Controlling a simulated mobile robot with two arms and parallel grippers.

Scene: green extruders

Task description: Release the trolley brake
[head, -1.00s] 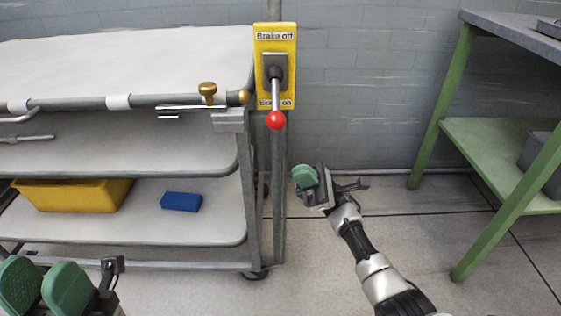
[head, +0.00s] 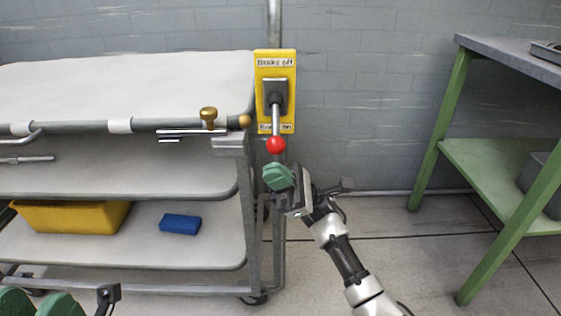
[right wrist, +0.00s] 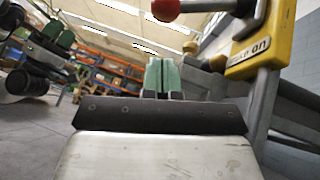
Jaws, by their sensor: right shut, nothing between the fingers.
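The brake lever (head: 276,118) is on a yellow plate (head: 263,95) fixed to a grey post at the trolley's right end. It points down toward the "Brake on" label, with a red ball knob (head: 276,145) at its end. The knob also shows in the right wrist view (right wrist: 166,8), at the top. My right gripper (head: 278,177) is shut and empty, just below the knob and apart from it. Its green fingers show together in the right wrist view (right wrist: 162,75). My left gripper (head: 36,303) is partly cut off at the lower left, with its two fingers apart.
The trolley has white shelves (head: 100,250), a brass knob (head: 208,116) on its rail, a yellow bin (head: 70,217) and a blue block (head: 180,224). A green-legged table (head: 440,125) stands at the right. Floor between trolley and table is free.

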